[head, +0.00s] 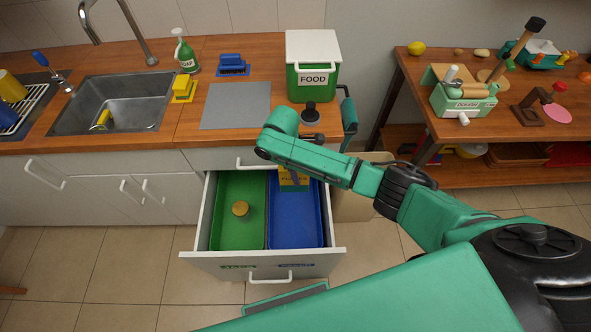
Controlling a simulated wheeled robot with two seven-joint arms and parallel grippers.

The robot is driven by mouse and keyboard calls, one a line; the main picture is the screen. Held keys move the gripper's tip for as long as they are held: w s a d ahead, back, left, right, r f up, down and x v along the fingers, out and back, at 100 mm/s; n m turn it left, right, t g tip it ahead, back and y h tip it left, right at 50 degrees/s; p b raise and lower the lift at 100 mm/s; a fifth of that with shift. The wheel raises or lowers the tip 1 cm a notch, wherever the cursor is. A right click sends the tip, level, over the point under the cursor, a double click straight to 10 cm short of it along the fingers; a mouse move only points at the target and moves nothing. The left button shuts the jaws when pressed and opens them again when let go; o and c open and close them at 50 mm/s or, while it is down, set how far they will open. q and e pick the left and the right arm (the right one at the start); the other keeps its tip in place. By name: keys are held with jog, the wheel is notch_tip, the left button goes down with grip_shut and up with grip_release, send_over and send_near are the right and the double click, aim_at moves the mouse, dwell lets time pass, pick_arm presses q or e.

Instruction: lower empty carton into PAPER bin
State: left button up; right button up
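A yellow carton (292,182) with a dark printed label shows at the back of the blue bin (283,239) in the open drawer. The blue bin's front label appears to read PAPER. My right arm comes in from the right and crosses above the carton, hiding its top. My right gripper is largely hidden there, and I cannot make out its fingers or any grip on the carton. I cannot tell whether the carton touches the bin floor. My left gripper is not in view.
The green bin (228,237), left of the blue one, holds a jar with a yellowish lid (241,209). The drawer front (215,263) stands out over the tiled floor. A FOOD bin (315,82) and a grey mat (235,104) are on the counter above.

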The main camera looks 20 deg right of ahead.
notch_tip(320, 180, down, 28)
jog(key=b, duration=2.1)
jog(key=shift+b, duration=0.35)
jog(key=shift+f+b, duration=0.3)
jog(key=shift+f, duration=0.2)
jog(key=o, duration=1.4)
jog(key=shift+r, duration=0.1)
notch_tip(320, 180, up, 12)
jog(key=a+p, duration=0.1)
jog(key=p, duration=0.2)
jog(key=shift+w+a, duration=0.2)
jog(key=shift+a, duration=0.2)
